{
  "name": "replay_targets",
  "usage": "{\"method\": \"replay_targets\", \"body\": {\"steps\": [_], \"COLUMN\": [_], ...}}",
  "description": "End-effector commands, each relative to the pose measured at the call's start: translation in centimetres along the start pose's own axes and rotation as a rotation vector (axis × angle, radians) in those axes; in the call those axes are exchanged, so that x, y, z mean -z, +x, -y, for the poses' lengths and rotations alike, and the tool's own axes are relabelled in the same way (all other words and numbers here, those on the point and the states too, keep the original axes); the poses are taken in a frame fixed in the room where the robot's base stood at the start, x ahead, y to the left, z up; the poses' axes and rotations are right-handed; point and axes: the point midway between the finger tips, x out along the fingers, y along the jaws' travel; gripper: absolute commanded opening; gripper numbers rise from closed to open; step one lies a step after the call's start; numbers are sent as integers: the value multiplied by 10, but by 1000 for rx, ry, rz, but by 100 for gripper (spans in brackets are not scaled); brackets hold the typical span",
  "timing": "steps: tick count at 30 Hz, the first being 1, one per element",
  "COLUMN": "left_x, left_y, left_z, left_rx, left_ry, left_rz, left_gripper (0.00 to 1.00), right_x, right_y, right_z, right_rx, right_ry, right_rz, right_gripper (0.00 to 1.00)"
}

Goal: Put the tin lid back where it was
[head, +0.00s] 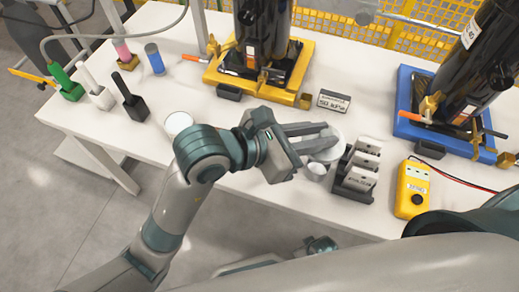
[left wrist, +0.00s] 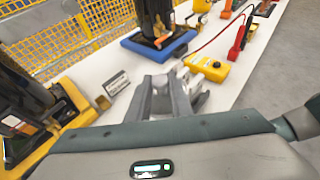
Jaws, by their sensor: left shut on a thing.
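My left gripper (head: 322,138) reaches over the table from the left. Its fingers are shut on a white round lid (head: 334,150), partly covered by the fingers. The lid is just left of a dark rack with pale blocks (head: 358,170); I cannot tell whether it touches the table. A small white round item (head: 316,169) sits just in front of it. A white round tin (head: 178,122) stands further left on the table, near my left arm. In the left wrist view the gripper fingers (left wrist: 166,95) show, but the lid is hard to make out. My right gripper is not seen.
A yellow pallet (head: 290,97) and a blue pallet (head: 404,128) carry black cylinders at the back. A label block (head: 333,101) stands between them. A yellow meter (head: 411,190) is at right.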

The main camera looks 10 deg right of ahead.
Motion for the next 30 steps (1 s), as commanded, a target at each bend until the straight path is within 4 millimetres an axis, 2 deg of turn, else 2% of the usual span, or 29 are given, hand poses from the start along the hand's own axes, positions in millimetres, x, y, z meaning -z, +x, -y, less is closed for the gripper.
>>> {"method": "replay_targets", "body": {"steps": [8, 12, 30], "left_x": [1, 8, 86], "left_y": [-1, -4, -38], "left_z": [-1, -9, -85], "left_rx": [-1, -3, -3], "left_ry": [-1, -2, -3], "left_rz": [0, -1, -2], "left_gripper": [0, 0, 0], "right_x": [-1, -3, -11], "right_y": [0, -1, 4], "right_z": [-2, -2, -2], "right_rx": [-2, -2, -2], "right_ry": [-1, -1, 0], "right_rz": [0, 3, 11], "right_gripper": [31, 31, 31]}}
